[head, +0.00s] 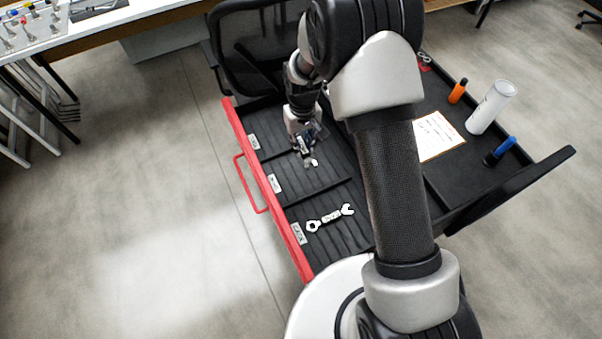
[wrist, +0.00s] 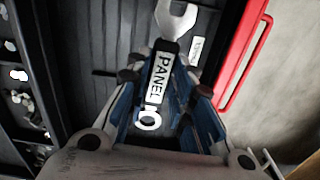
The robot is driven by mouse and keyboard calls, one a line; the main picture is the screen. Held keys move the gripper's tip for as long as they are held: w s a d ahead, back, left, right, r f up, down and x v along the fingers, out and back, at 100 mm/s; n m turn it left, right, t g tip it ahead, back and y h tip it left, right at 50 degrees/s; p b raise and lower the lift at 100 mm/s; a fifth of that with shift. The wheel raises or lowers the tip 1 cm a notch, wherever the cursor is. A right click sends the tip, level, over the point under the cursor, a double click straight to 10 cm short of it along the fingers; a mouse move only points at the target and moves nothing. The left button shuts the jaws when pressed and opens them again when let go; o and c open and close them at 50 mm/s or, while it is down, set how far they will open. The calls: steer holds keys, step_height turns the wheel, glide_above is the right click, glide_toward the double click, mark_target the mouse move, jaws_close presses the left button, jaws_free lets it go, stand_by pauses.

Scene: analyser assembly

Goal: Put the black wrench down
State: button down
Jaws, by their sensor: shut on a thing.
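The black wrench (wrist: 160,72) is in my gripper (wrist: 166,84). Its dark handle carries a white "PANEL" label, and its silver open jaw points away from me in the wrist view. Its ring end shows between the blue fingers. In the head view my gripper (head: 305,139) is over the dark ribbed drawer (head: 340,178), shut on the wrench, whose silver jaw (head: 310,162) sticks out below. I cannot tell whether the wrench touches the drawer floor. Another wrench (head: 330,218), with a pale labelled handle, lies in the nearest compartment.
The drawer has a red front edge (head: 262,180) with a red handle (head: 246,184) and small label plates. Right of my arm are a clipboard (head: 438,136), a white cylinder (head: 490,107), an orange bottle (head: 458,91) and a blue-topped item (head: 500,150). Bare floor is at left.

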mark_target(295, 177)
steer(key=shift+w+a+f+n, duration=0.15)
steer(key=shift+w+a+n, duration=0.15)
steer(key=shift+w+a, duration=0.5)
steer(key=f+b, duration=0.2)
steer(key=f, duration=0.4)
steer(key=f+b, duration=0.2)
steer(key=f, duration=0.5)
steer(key=f+b, duration=0.2)
steer(key=f, duration=0.4)
steer(key=shift+a+f, duration=0.15)
steer(key=shift+a, duration=0.2)
steer(key=c, duration=1.8)
jaws_free()
steer(key=shift+f, duration=0.15)
steer(key=shift+c, duration=0.2)
steer(key=o, duration=0.4)
